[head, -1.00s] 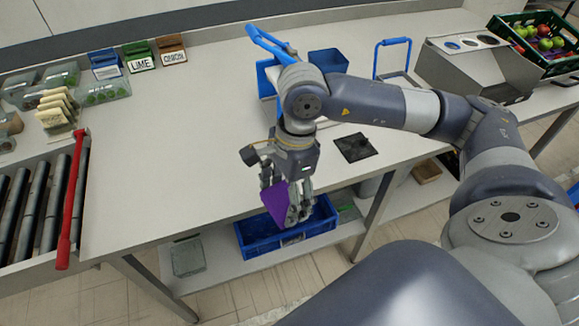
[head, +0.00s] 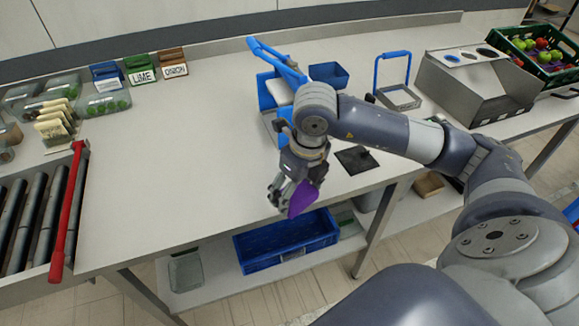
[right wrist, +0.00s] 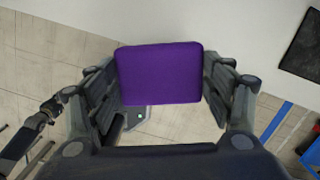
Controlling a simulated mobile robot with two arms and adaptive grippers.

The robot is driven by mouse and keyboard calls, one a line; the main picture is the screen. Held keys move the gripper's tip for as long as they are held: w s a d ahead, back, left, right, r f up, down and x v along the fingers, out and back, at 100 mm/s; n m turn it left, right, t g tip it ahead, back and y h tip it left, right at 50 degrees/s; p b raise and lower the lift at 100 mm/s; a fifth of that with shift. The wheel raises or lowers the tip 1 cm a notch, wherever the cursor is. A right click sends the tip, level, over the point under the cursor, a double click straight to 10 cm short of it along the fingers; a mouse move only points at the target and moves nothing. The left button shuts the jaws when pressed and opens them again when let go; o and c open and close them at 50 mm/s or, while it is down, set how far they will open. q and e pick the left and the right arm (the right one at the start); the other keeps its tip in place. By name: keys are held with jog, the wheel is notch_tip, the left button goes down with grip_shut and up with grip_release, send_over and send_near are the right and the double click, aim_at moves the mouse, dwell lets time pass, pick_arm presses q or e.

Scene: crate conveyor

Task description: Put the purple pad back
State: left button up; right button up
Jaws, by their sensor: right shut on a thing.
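The purple pad (head: 302,199) is held between the fingers of my right gripper (head: 292,196), above the front edge of the table. In the right wrist view the pad (right wrist: 160,73) fills the gap between the two fingers of the right gripper (right wrist: 160,85). A black flat pad (head: 357,159) lies on the table to the right of the gripper. My left gripper is not in view.
A blue crate (head: 287,243) stands on the shelf below. A blue press-like device (head: 272,92) stands behind the arm. A steel box (head: 478,82) and a green fruit crate (head: 541,45) are at the back right. Rollers with a red bar (head: 68,215) are at left. The table's middle is clear.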

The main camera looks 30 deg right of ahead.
jog(key=w+d+p, duration=0.1)
jog(key=w, duration=0.2)
jog(key=w+d+p, duration=0.1)
jog(key=w+d, duration=0.1)
jog(key=w, duration=0.1)
jog(key=w+d+f, duration=0.1)
jog(key=w+d, duration=0.1)
jog(key=w, duration=0.2)
jog(key=shift+p, duration=0.4)
notch_tip(320, 180, down, 3)
jog(key=shift+r+p, duration=0.15)
jog(key=shift+p, duration=0.6)
jog(key=shift+f, duration=0.6)
jog(key=o, duration=1)
jog(key=shift+r, duration=0.1)
